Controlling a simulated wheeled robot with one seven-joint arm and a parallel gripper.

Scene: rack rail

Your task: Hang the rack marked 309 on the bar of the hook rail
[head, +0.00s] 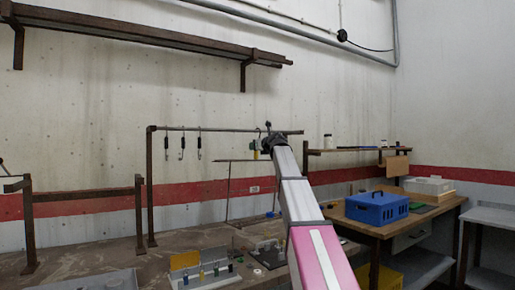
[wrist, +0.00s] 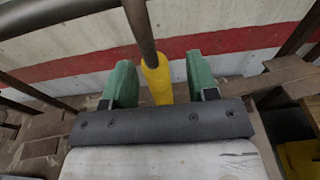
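The hook rail's dark bar (head: 230,129) runs level in front of the wall on an upright post. Several hooks (head: 182,146) hang from its left half. My gripper (head: 268,146) is at the right part of the bar, partly hidden by my arm. In the wrist view its green fingers (wrist: 160,82) stand apart. A yellow cylindrical piece (wrist: 157,80) at the end of a dark rod lies between them, with a gap on the right; contact cannot be told. A small yellow piece (head: 256,150) shows beside my gripper. No marking 309 is readable, so I cannot identify the rack.
A thin dark frame (head: 229,192) stands below the bar, with a small unreadable white label (head: 254,189) near it. Small stands with coloured items (head: 205,273) are on the bench. A blue crate (head: 377,207) is on the right table. A shelf (head: 150,35) is above.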

